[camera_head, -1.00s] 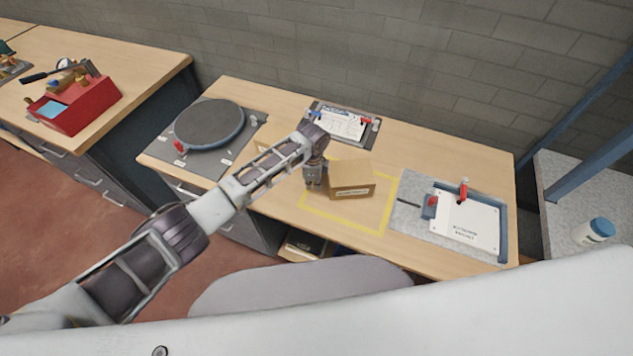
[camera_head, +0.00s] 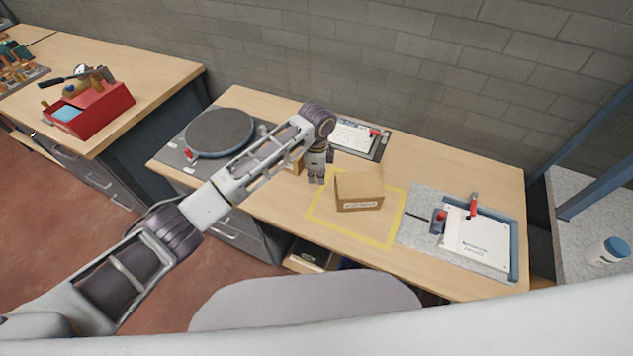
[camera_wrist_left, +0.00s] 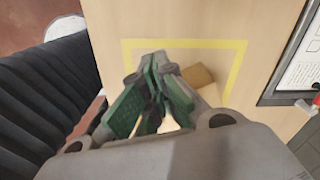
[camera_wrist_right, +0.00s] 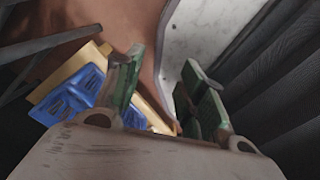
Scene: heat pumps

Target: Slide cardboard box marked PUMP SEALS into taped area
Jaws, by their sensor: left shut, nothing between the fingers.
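The brown cardboard box (camera_head: 360,186) stands upright on the workbench with a white label on its front; the lettering is too small to read. It sits within the yellow taped area (camera_head: 345,234), toward its back; whether its hidden rear edge crosses the back tape is unclear. The left wrist view shows the box (camera_wrist_left: 199,75) partly behind the fingers, with tape (camera_wrist_left: 236,62) around it. My left gripper (camera_head: 317,181) is shut and empty, pointing down just left of the box with a small gap. My right gripper (camera_wrist_right: 163,92) is open and empty, away from the bench.
A round turntable (camera_head: 219,131) lies left. A clipboard-like panel (camera_head: 352,137) lies behind, and a white plate fixture (camera_head: 475,238) right. A red toolbox (camera_head: 90,110) is on the left bench. Bench inside the front tape is clear.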

